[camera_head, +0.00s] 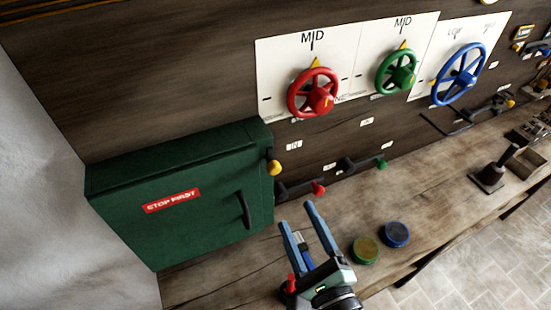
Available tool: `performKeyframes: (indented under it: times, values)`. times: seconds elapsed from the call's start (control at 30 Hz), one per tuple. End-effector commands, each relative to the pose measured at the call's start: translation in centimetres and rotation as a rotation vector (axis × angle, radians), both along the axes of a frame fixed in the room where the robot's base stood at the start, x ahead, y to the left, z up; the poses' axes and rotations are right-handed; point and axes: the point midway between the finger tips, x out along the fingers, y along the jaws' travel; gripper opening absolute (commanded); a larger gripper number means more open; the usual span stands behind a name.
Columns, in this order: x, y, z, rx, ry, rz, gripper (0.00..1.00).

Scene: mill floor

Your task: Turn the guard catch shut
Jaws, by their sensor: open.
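A green guard box (180,215) with a red "STOP FIRST" label stands at the left against the wall panel. Its door is shut or nearly so; I cannot tell which. A black bar handle (244,210) is on the door near its right edge. A small catch with a yellow knob (274,168) sits at the box's right side, near the top. My gripper (298,216) is open, its two blue fingers apart with nothing seen between them. It is below and right of the yellow knob, clear of it, over the bench.
A red-knobbed lever (318,188) and a green-knobbed lever (381,164) are on the panel right of the box. Red (313,93), green (396,70) and blue (460,75) handwheels are above. Green (365,249) and blue (396,235) discs lie on the bench right of my gripper.

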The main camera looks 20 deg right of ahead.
Motion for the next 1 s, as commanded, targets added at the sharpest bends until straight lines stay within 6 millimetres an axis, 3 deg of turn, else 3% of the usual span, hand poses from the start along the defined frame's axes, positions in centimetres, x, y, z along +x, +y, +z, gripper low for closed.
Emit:
performKeyframes:
  times: [0.5, 0.7, 1.0]
  values:
    - [9.8, -0.5, 0.4, -0.008, -0.002, 0.005, 0.64]
    - [11.7, -0.6, 0.2, -0.007, -0.002, 0.004, 0.64]
    - [12.1, -0.6, 0.1, -0.008, -0.001, 0.003, 0.64]
